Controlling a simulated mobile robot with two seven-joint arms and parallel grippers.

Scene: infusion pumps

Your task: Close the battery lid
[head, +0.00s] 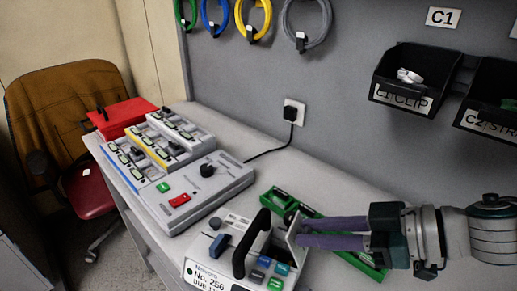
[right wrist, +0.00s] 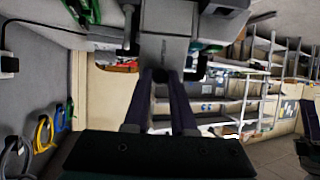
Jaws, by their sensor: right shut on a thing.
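The infusion pump (head: 205,272) stands at the front edge of the bench. It has a black handle, coloured buttons and a label reading "No. 256". A light grey plate, the battery lid (head: 293,228), stands raised at the pump's right side. My right gripper (head: 300,232) comes in from the right, with its long purple fingers shut on the lid's edge. In the right wrist view the fingertips (right wrist: 161,76) meet at the grey lid (right wrist: 165,50). The battery opening is hidden from the head view. My left gripper is not in view.
A green tray (head: 372,268) lies under and beside my right fingers. A grey control console (head: 205,190) with battery bays is behind the pump. Black bins (head: 415,75) and coloured cable loops (head: 254,18) hang on the wall. Bench right of the console is partly clear.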

